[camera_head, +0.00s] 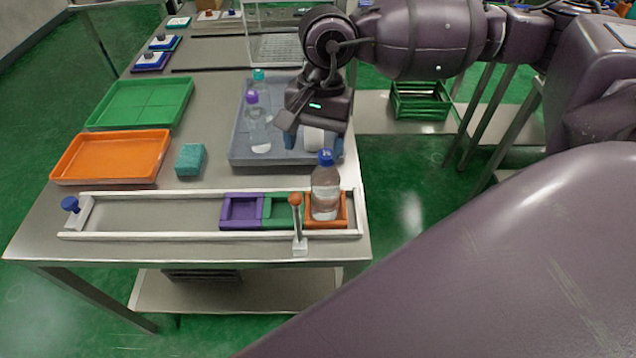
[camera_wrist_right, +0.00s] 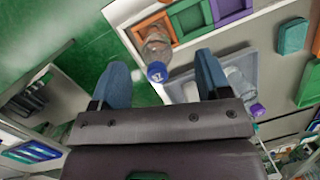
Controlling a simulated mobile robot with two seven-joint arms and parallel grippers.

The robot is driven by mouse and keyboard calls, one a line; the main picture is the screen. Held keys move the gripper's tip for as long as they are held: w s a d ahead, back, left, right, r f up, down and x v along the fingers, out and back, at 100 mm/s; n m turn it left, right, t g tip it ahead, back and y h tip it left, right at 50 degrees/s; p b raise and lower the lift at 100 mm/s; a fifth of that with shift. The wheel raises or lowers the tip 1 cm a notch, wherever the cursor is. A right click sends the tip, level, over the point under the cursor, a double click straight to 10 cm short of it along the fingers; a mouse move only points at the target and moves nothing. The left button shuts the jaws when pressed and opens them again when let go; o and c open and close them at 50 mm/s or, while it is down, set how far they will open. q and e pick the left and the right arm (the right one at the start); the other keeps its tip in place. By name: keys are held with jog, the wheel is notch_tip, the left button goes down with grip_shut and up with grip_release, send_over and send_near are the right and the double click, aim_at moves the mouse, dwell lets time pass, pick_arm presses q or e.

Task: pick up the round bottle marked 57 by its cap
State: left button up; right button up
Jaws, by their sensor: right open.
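A clear round bottle (camera_head: 325,192) with a blue cap (camera_head: 326,157) stands upright in the orange square holder (camera_head: 341,222) at the right end of a white-railed track. The right wrist view also shows the bottle (camera_wrist_right: 155,45) and its cap (camera_wrist_right: 157,72), with a pale marking on the cap too small to read surely. My right gripper (camera_head: 313,146) is open, its blue fingers pointing down, just behind and above the bottle. In the right wrist view the cap appears between the spread fingers of the gripper (camera_wrist_right: 163,74), with nothing gripped. My left gripper is out of view.
Purple (camera_head: 241,225) and green (camera_head: 275,224) holders sit left of the bottle. An orange-knobbed lever (camera_head: 297,222) stands in front. A grey tray (camera_head: 240,157) with more bottles (camera_head: 258,130) lies behind. A teal sponge (camera_head: 190,159) and orange tray (camera_head: 75,170) are at left.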

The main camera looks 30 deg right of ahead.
aim_at(326, 154)
jog(key=w+d+h, duration=0.1)
jog(key=w+d+r, duration=0.1)
jog(key=d, duration=0.1)
jog(key=shift+d+r+n+t+h, duration=0.1)
jog(key=shift+r+n+t+h, duration=0.1)
jog(key=shift+n+t+h, duration=0.2)
jog(key=shift+d+f, duration=0.15)
jog(key=shift+d, duration=0.05)
jog(key=shift+w+d+f, duration=0.1)
jog(key=shift+d+f, duration=0.05)
jog(key=shift+f, duration=5)
jog(key=shift+c, duration=0.4)
grip_shut()
jog(key=shift+r, duration=0.1)
